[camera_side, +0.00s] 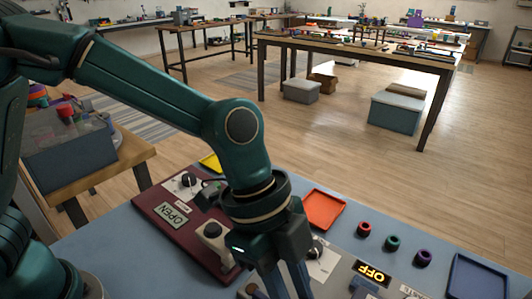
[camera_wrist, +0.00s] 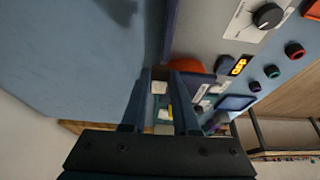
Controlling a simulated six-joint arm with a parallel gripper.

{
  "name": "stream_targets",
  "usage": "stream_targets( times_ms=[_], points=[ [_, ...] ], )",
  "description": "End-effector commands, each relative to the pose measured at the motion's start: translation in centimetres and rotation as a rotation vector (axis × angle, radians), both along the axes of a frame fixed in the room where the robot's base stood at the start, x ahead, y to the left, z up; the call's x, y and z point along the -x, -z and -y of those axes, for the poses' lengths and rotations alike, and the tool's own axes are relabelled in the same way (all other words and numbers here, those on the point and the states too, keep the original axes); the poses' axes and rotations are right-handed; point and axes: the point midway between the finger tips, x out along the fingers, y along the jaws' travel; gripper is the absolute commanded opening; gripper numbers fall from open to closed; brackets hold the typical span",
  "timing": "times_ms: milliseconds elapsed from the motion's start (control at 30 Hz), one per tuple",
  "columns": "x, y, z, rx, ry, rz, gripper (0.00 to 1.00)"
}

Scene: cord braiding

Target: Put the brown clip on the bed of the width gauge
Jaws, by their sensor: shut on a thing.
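My gripper (camera_side: 287,284) points down over the front of the blue work table in the side view, with its fingertips cut off by the bottom edge. In the wrist view the two fingers of my gripper (camera_wrist: 163,80) reach away from the camera with a narrow gap between them. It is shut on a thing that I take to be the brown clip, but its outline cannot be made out. Small white and yellow patches show in the gap. I cannot pick out the width gauge or its bed for certain in either view.
A maroon panel (camera_side: 160,207) with an OPEN sign lies left of my gripper. A red tray (camera_side: 323,208), red, green and purple round pieces (camera_side: 392,243), a lit OFF sign (camera_side: 373,273) and a blue tray (camera_side: 478,279) lie to the right.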

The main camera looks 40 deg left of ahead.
Motion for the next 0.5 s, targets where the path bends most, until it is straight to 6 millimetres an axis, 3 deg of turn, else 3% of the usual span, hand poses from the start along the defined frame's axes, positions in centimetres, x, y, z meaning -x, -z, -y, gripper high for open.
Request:
stream_targets(
  times_ms=[300,500],
  points=[
    [3.7,4.0,5.6,-0.002,0.004,-0.002,0.0],
    [4.4,5.0,6.8,-0.001,-0.002,-0.002,0.0]
  ],
)
